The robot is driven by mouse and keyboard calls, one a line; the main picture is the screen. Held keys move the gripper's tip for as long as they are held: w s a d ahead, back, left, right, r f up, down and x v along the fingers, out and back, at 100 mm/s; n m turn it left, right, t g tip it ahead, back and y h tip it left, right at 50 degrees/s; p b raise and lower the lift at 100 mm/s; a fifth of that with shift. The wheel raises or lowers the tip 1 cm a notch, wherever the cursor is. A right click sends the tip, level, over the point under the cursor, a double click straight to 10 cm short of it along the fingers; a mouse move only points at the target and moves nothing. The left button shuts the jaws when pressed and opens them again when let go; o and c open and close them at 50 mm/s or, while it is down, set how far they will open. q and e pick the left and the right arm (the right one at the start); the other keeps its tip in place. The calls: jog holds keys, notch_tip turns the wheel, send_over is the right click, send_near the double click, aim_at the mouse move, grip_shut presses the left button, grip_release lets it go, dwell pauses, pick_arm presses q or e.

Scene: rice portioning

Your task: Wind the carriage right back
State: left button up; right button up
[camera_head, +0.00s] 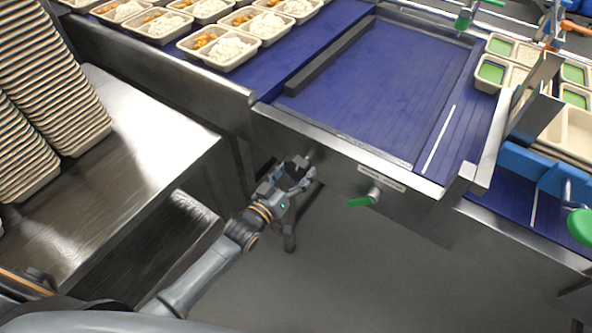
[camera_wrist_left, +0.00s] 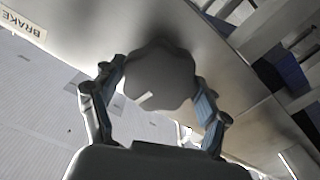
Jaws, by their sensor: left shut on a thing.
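My left gripper (camera_head: 297,178) is at the front side of the conveyor, below its steel edge. In the left wrist view its two fingers (camera_wrist_left: 160,95) are closed around a dark grey lobed knob (camera_wrist_left: 158,78) with a short white mark on its face. In the head view the fingers mostly hide the knob. I cannot tell for sure which part is the carriage; a dark crossbar (camera_head: 330,57) lies over the blue belt (camera_head: 385,85) above the gripper. My right gripper is not in view.
A green-handled lever (camera_head: 362,201) hangs right of my gripper, under a small label plate (camera_head: 381,179); the left wrist view shows a "BRAKE" label (camera_wrist_left: 24,24). Filled trays (camera_head: 248,23) stand on the belt at the upper left. Stacked empty trays (camera_head: 45,90) stand on a steel table (camera_head: 135,125).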

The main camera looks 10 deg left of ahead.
pick_arm(q)
jog(key=m, duration=0.2)
jog(key=shift+m, duration=0.3)
jog(key=shift+m+p, duration=0.3)
jog(key=shift+m, duration=1.3)
jog(key=shift+m, duration=1.6)
